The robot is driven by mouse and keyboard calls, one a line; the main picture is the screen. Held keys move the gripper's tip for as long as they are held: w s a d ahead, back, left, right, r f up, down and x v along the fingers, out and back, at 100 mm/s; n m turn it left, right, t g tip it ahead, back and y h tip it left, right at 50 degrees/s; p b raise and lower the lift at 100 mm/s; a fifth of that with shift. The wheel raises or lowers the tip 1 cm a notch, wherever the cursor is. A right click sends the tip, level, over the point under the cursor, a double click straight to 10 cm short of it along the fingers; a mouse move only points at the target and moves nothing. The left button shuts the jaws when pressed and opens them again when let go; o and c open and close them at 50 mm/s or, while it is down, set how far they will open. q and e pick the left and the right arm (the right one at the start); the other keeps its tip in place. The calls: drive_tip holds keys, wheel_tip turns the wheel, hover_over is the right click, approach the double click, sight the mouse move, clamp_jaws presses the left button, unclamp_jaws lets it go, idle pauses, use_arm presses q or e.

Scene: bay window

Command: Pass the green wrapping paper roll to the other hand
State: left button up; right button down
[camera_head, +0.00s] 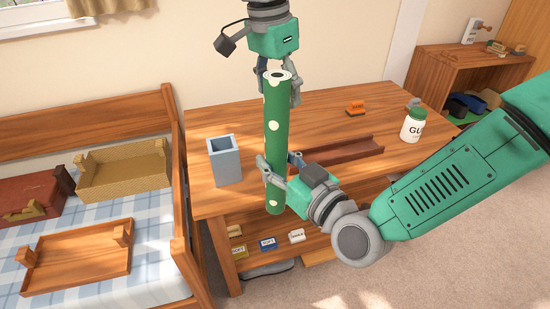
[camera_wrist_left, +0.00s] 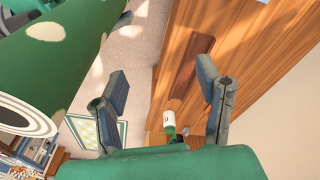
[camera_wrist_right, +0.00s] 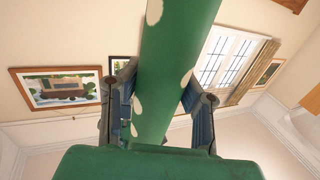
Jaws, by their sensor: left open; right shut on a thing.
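The green wrapping paper roll (camera_head: 277,140) with pale spots stands upright in the head view, in front of the table. My right gripper (camera_head: 277,168) is shut on its lower half; the right wrist view shows the roll (camera_wrist_right: 172,70) between the fingers (camera_wrist_right: 158,105). My left gripper (camera_head: 279,92) points down from above at the roll's top end. It is open. In the left wrist view the roll (camera_wrist_left: 50,50) lies to the left, outside the open fingers (camera_wrist_left: 168,92), and nothing is between them close up.
The wooden table (camera_head: 330,110) carries a blue-grey box (camera_head: 224,162), a brown tray (camera_head: 345,152), an orange item (camera_head: 355,108) and a white bottle with a green cap (camera_head: 413,126). Small boxes lie on the lower shelf (camera_head: 275,228).

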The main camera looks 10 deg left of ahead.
use_arm(q)
drive_tip(key=s+a+f+n, duration=0.1)
drive_tip(key=s+a+f, duration=0.2)
drive_tip(key=f, duration=1)
drive_tip(key=s+a+f+n, duration=0.2)
drive_tip(key=a+f, duration=0.1)
drive_tip(key=f, duration=1.1)
drive_tip(key=s+a+f+n, duration=0.1)
drive_tip(key=s+a+f, duration=0.2)
drive_tip(key=s, duration=0.6)
drive_tip(key=s+a+f+n, duration=0.1)
drive_tip(key=s+a+f, duration=0.2)
drive_tip(key=s, duration=0.7)
drive_tip(key=s+a+f+n+y, duration=0.1)
drive_tip(key=s+a+f, duration=0.3)
drive_tip(key=s, duration=0.5)
wheel_tip(320, 180, down, 2)
drive_tip(key=shift+s+g, duration=0.3)
drive_tip(key=shift+s, duration=0.1)
